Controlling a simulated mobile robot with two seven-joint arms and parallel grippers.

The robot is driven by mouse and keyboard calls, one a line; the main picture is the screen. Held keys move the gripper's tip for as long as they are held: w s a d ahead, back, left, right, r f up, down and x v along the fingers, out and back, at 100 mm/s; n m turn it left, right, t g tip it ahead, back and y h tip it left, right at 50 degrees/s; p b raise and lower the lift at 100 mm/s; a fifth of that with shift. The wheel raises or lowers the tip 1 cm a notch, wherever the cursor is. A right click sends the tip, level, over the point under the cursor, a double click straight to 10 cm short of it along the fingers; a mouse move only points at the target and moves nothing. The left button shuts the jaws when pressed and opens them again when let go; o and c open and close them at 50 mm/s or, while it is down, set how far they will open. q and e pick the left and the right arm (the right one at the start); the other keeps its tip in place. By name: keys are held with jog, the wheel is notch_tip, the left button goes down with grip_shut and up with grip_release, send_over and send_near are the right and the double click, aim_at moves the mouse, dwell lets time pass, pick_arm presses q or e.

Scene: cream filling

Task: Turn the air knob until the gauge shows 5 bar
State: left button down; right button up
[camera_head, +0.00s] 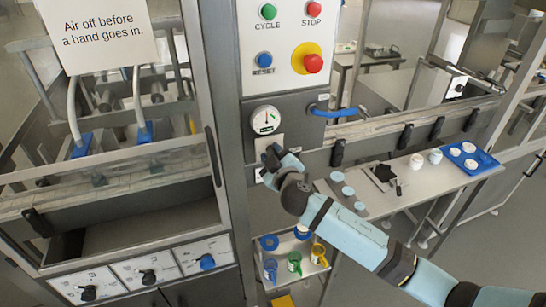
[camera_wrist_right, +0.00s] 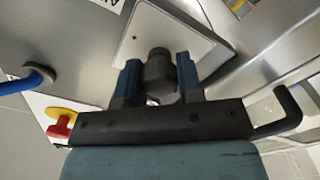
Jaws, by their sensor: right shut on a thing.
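The round white gauge (camera_head: 265,120) is on the grey machine column in the head view. Its dark needle points roughly straight up, and its numbers are too small to read. Just below it, my right gripper (camera_head: 269,158) is at the panel. In the right wrist view the gripper (camera_wrist_right: 157,82) is shut on the dark round air knob (camera_wrist_right: 158,68), with one blue finger on each side. The knob sits on a pale plate (camera_wrist_right: 172,38). In the head view the gripper hides the knob. My left gripper is not in view.
A control panel with a red emergency button (camera_head: 313,63) is above the gauge. A blue hose (camera_head: 335,112) runs right of it. A side table (camera_head: 430,184) carries a blue tray (camera_head: 484,162) and small pots. Cups stand on a low shelf (camera_head: 285,247) below my arm.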

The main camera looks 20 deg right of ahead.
jog(key=shift+f+m+b, duration=0.2)
jog(key=shift+m+b, duration=1.05)
jog(key=shift+m, duration=0.25)
jog(key=shift+r+m+b, duration=0.15)
jog(key=shift+m+b, duration=0.25)
jog(key=shift+m, duration=1.9)
jog(key=shift+r, duration=0.1)
jog(key=o, duration=0.9)
jog(key=shift+s, duration=0.1)
jog(key=s, duration=0.4)
jog(key=s+b, duration=0.1)
jog(key=s, duration=0.4)
jog(key=s+b, duration=0.1)
jog(key=s, duration=0.3)
jog(key=shift+s+d, duration=0.3)
